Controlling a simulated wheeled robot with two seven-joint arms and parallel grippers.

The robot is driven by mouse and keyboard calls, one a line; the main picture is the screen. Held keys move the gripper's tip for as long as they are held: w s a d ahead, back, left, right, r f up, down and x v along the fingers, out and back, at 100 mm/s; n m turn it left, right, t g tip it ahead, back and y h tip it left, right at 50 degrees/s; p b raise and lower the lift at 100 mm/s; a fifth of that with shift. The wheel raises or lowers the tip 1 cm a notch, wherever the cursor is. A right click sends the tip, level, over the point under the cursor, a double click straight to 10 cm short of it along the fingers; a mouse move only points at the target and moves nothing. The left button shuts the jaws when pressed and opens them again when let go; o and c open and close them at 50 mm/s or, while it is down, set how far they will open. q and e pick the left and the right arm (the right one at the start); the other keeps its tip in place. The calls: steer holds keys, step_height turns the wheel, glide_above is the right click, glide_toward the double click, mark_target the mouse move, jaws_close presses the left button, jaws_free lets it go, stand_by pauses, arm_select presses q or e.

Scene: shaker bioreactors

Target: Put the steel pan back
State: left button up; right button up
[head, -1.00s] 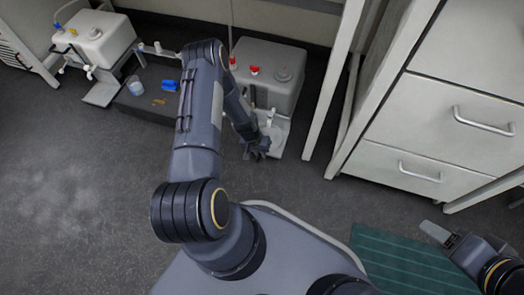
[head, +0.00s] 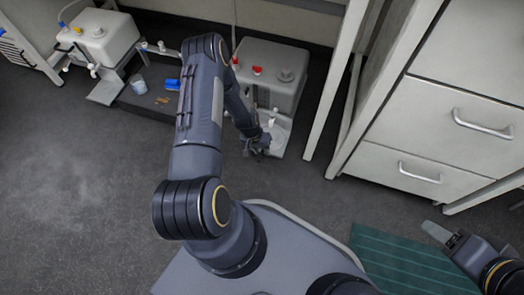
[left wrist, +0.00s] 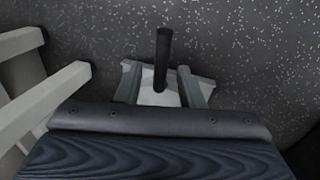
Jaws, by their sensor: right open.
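A pale flat plate with a round bright disc, which may be the steel pan (head: 279,134), lies at the front of the right-hand grey box unit (head: 283,88). My left gripper (head: 257,148) is low at its front left corner and partly covers it. In the left wrist view my left gripper (left wrist: 162,88) has its two fingers apart. A pale surface (left wrist: 155,97) and an upright black rod (left wrist: 163,55) show between them. I cannot tell whether the fingers press on anything. My right gripper (head: 437,233) is open and empty at the lower right.
A white box unit (head: 103,38) with its own front plate (head: 106,90) stands at the upper left. A dark low platform (head: 150,104) between the units bears a cup (head: 139,86) and a blue item (head: 173,84). A drawer cabinet (head: 420,120) stands right. Floor at left is clear.

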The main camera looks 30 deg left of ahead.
arm_select(q)
step_height(320, 180, up, 39)
steer(key=t+p, duration=0.2)
steer(key=p, duration=0.2)
steer(key=s+d+r+t, duration=0.1)
steer(key=s+d+r, duration=0.2)
steer(key=s, duration=0.3)
steer(key=s+d+r+m+t, duration=0.1)
steer(key=s+d+r, duration=0.2)
steer(key=s+r, duration=0.2)
steer(key=s+d+r+h, duration=0.1)
steer(key=s+d+r, duration=0.2)
steer(key=s+r, duration=0.2)
steer(key=s, duration=0.3)
steer(key=shift+s+m+t, duration=0.15)
steer(key=shift+m+t, duration=0.15)
steer(key=shift+t, duration=0.1)
